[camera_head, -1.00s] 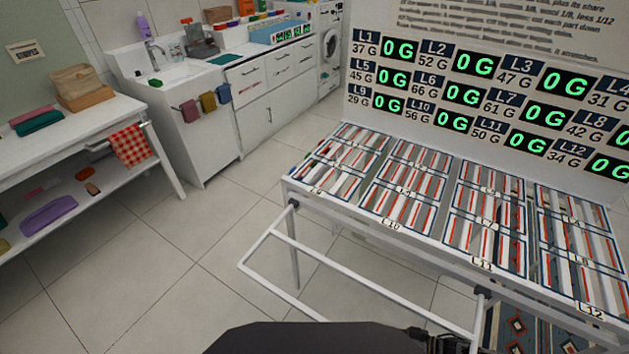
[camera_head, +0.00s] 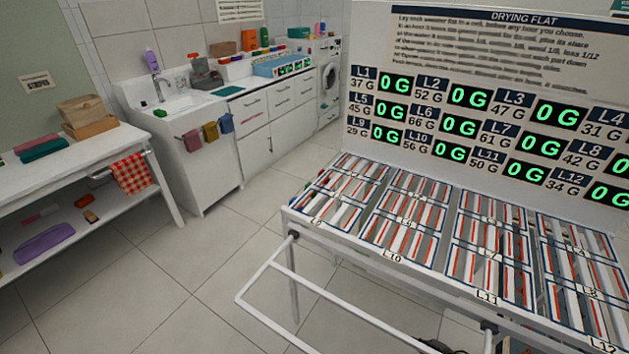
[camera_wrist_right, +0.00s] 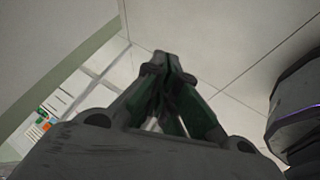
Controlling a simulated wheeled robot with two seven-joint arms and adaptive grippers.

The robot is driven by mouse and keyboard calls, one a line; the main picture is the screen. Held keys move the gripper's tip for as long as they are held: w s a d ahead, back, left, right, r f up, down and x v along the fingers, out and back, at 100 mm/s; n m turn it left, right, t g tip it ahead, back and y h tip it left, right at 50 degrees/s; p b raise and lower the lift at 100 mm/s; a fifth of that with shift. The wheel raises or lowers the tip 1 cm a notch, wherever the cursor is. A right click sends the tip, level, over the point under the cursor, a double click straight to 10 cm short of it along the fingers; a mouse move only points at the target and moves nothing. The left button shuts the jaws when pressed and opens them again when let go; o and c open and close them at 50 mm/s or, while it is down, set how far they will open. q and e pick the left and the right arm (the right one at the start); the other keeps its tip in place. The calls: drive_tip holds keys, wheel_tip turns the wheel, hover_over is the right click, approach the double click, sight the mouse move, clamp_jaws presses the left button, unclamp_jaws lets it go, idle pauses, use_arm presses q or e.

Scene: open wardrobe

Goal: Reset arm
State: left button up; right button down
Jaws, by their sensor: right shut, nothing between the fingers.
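My right gripper (camera_wrist_right: 168,62) shows in the right wrist view with its fingertips together and nothing between them. It hangs clear of any object, with plain pale surfaces behind it. Neither gripper shows in the head view; only a small dark part of me is at its bottom edge. My left gripper is not in view.
A white drying rack (camera_head: 291,222) with slatted cells stands at right, its rail (camera_head: 262,275) jutting toward me. A board (camera_head: 480,60) with 0 G readouts rises behind it. A white bench (camera_head: 165,190) and a sink cabinet (camera_head: 205,170) stand left. Tiled floor between is clear.

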drive_tip(key=s+d+f+m+g+h, duration=0.3)
drive_tip(key=s+d+f+m+h, duration=0.15)
drive_tip(key=s+d+f, duration=0.2)
drive_tip(key=s+a+f+m+g, duration=0.1)
drive_tip(key=s+a, duration=0.3)
drive_tip(key=s, duration=0.5)
drive_tip(key=s+a+f+m+g, duration=0.1)
drive_tip(key=s+a+f, duration=0.3)
drive_tip(key=s, duration=0.5)
drive_tip(key=s+a+f+m+g, duration=0.1)
drive_tip(key=s+a+f+m, duration=0.1)
drive_tip(key=s, duration=0.8)
drive_tip(key=a+f, duration=0.1)
drive_tip(key=a, duration=0.1)
drive_tip(key=shift+a+y, duration=0.3)
drive_tip(key=shift+y, duration=0.05)
